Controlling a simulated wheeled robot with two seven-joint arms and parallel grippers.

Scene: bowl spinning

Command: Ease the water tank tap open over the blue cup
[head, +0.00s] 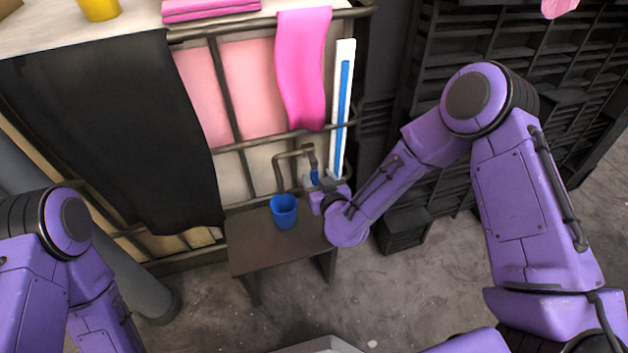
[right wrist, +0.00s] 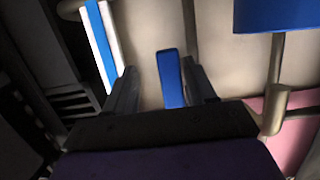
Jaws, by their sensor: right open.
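The blue cup (head: 285,211) stands upright on a small dark table in the head view, below the bent metal tap pipe (head: 280,165). A blue tap handle (head: 314,177) shows to the right of the cup. My right gripper (head: 316,190) is at the handle. In the right wrist view, the blue handle (right wrist: 172,80) lies between the two open fingers of my right gripper (right wrist: 162,85), with gaps visible on both sides. Part of the blue cup (right wrist: 285,14) shows at top right there. My left arm shows at the left, but its gripper is out of view.
A white gauge strip with a blue column (head: 342,110) stands above my right gripper. A pink cloth (head: 304,65) and a black cloth (head: 115,130) hang over the metal frame. The small table (head: 255,250) has bare space around the cup. Dark crates (head: 400,230) stand to the right.

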